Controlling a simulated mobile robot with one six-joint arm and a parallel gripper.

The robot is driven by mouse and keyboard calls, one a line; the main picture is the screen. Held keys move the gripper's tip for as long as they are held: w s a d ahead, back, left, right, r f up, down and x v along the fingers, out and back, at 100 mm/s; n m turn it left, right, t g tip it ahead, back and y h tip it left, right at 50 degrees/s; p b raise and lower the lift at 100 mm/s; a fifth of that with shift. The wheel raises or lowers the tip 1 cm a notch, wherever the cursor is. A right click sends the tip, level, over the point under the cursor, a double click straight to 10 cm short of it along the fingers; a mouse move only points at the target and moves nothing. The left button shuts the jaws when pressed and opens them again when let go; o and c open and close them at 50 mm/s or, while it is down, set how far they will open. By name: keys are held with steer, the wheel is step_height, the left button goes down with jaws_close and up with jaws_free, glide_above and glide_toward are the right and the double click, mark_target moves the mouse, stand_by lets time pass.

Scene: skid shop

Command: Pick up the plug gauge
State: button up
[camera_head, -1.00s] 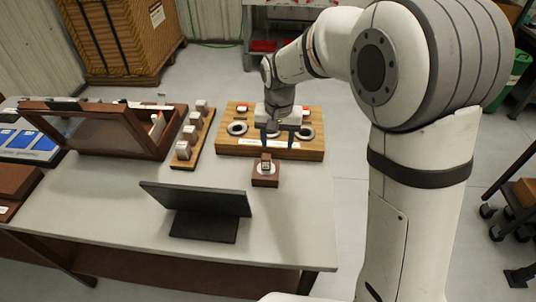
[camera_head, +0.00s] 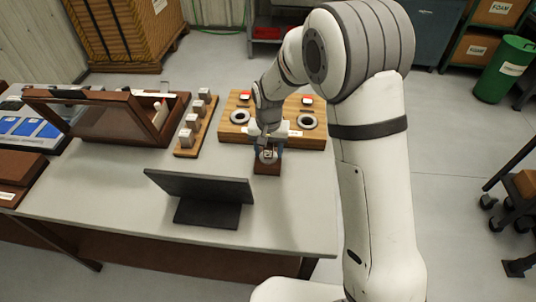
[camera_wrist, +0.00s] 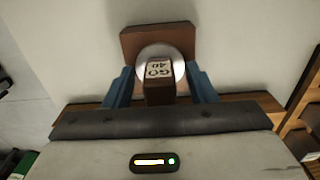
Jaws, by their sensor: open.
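The plug gauge (camera_wrist: 159,70) shows in the wrist view as a dark brown block handle with a pale label that seems to read GO 40, over a round silver disc. It stands on a small square brown base (camera_wrist: 130,42). My gripper (camera_wrist: 162,80) is open, with one blue finger on each side of the handle; I cannot tell whether either touches it. In the head view my gripper (camera_head: 268,149) is low over the same brown base (camera_head: 267,169), and the gauge is partly hidden between the fingers.
A wooden board (camera_head: 275,138) with grey rings lies just behind. A rack of small cubes (camera_head: 190,140) and a wooden case with a tilted lid (camera_head: 105,125) stand to the left. A dark tilted panel (camera_head: 200,187) stands in front. The table's front right (camera_head: 295,215) is clear.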

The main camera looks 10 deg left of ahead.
steer(key=shift+c, duration=0.4)
jaws_close()
steer(key=shift+r, duration=0.15)
